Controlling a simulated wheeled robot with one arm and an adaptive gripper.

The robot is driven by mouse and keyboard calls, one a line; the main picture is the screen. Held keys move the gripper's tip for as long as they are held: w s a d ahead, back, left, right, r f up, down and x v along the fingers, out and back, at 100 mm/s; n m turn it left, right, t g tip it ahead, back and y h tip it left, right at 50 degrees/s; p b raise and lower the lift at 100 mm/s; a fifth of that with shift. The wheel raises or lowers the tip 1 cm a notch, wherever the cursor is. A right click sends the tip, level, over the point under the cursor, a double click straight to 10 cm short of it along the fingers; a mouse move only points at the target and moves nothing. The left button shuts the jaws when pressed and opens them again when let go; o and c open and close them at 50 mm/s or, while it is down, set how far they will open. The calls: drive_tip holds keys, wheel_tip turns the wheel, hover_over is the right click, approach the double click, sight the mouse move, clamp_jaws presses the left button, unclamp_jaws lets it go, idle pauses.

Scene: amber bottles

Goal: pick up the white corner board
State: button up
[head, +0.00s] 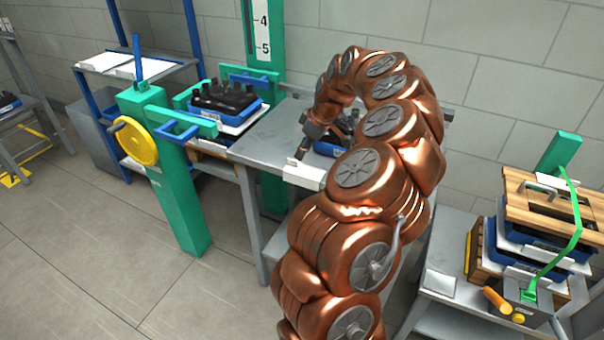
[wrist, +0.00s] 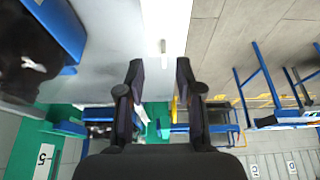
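The white corner board (head: 304,173) lies at the front edge of the grey table (head: 262,150), partly behind my arm in the head view. In the wrist view the board (wrist: 166,18) is a bright white strip at the top, with a small pale upright piece (wrist: 163,47) near its lower end. My gripper (wrist: 158,72) is open, with two dark fingers apart and nothing between them. In the head view the gripper (head: 301,150) is just above the board; contact cannot be told.
A blue crate of dark bottles (head: 325,149) stands on the same table beside my gripper. Another blue crate of bottles (head: 228,103) is to the left, by a green post with a yellow wheel (head: 136,142). Stacked crates (head: 540,240) stand at right.

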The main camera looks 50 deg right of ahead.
sight(299, 168)
drive_tip(key=shift+a+f, duration=0.2)
drive_tip(key=shift+f, duration=0.15)
drive_tip(key=shift+p+x, duration=1)
drive_tip(key=shift+x, duration=0.95)
drive_tip(key=shift+c, duration=0.4)
clamp_jaws()
